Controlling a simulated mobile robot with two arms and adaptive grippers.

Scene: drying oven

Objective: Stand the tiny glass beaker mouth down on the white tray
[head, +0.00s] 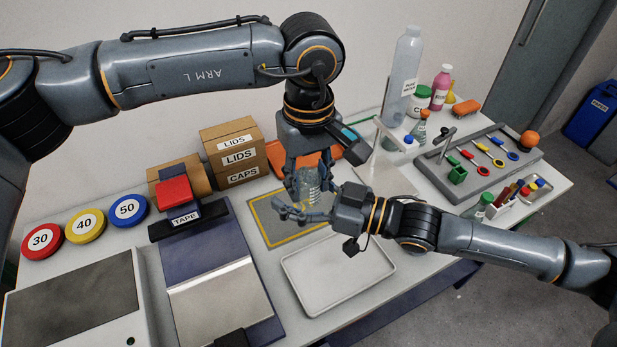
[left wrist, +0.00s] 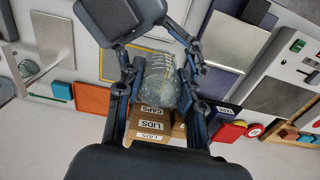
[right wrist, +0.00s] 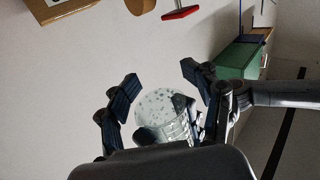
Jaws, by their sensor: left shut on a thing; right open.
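The tiny glass beaker (head: 309,180) is clear and marked with white lines. My left gripper (head: 306,178) is shut on it, holding it over the grey mat behind the tray. In the left wrist view the beaker (left wrist: 160,82) lies between the left fingers. My right gripper (head: 303,208) is open close beside and below the beaker; in the right wrist view the beaker (right wrist: 160,112) sits between its spread fingers, with a round, speckled end showing. I cannot tell whether that end is mouth or base. The white tray (head: 330,300) is empty, in front of the grippers.
The yellow-lined grey mat (head: 262,215) lies under the grippers. A tall bottle (head: 403,75) and a tool rack (head: 470,165) are at right. A dark blue board with a metal plate (head: 220,300) lies left of the tray.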

